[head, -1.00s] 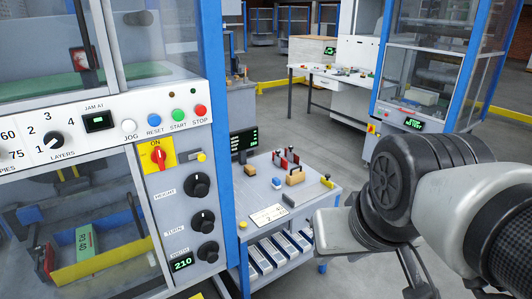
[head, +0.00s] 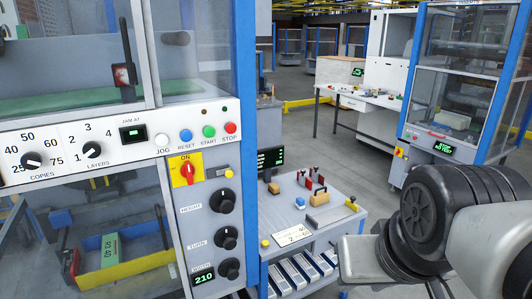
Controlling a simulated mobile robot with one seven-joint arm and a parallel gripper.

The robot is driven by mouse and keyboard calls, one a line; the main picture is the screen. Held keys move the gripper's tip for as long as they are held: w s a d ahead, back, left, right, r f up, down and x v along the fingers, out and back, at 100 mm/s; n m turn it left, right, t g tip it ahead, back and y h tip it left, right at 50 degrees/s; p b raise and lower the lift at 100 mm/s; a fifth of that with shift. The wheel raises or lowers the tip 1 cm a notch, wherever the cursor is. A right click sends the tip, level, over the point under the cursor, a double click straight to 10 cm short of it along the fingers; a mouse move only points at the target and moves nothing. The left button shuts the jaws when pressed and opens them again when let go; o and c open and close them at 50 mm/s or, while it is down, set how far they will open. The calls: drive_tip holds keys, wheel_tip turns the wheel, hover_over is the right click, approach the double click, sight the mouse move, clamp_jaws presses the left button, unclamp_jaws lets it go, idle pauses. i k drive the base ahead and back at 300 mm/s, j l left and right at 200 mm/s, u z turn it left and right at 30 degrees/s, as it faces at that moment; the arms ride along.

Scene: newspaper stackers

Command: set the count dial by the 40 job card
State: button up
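The count dial, a black knob labelled COPIES (head: 33,160), is on the white panel at the left, with 25, 40, 50, 60 and 75 around it. Its pale pointer seems to aim lower left, near 25, but is too small to be certain. A white card (head: 293,237) lies on the front of the grey cart; its print is mostly too small to read. A green block marked RS 40 (head: 111,250) sits behind the glass below the panel. My arm shows at the right, but my gripper's fingers are not visible.
Beside COPIES are the LAYERS knob (head: 95,157), JOG, RESET, START and STOP buttons, and a red ON switch (head: 187,172). HEIGHT, TURN and another knob sit below. The cart (head: 345,222) carries small tools. Grey floor lies open beyond it.

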sight(31, 161)
drive_tip(key=u, duration=1.3)
